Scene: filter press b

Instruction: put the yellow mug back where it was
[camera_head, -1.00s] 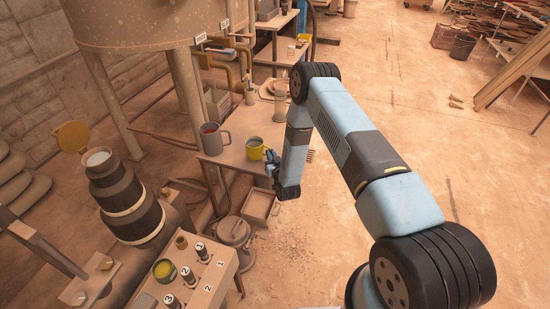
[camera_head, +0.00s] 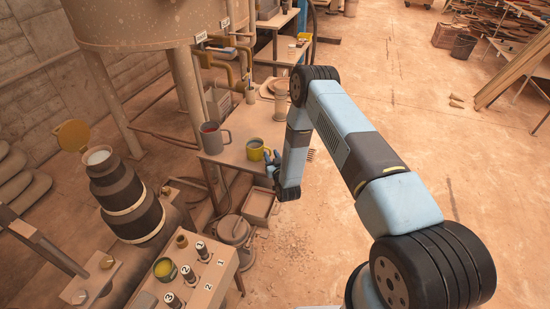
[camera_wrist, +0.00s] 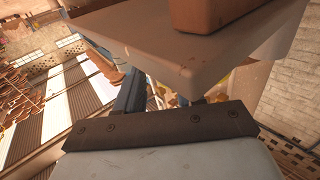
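In the wrist view two dark fingers stand apart, the left one long (camera_wrist: 132,90), the right one mostly hidden behind a pale slab. Small yellow patches show in the gap, too hidden to identify.
In the wrist view a pale slab (camera_wrist: 165,50) with a brown block (camera_wrist: 215,14) crosses above the fingers. A tray (camera_head: 261,206) and a lidded pot (camera_head: 233,231) are below the table. A numbered bench (camera_head: 210,275) is nearer.

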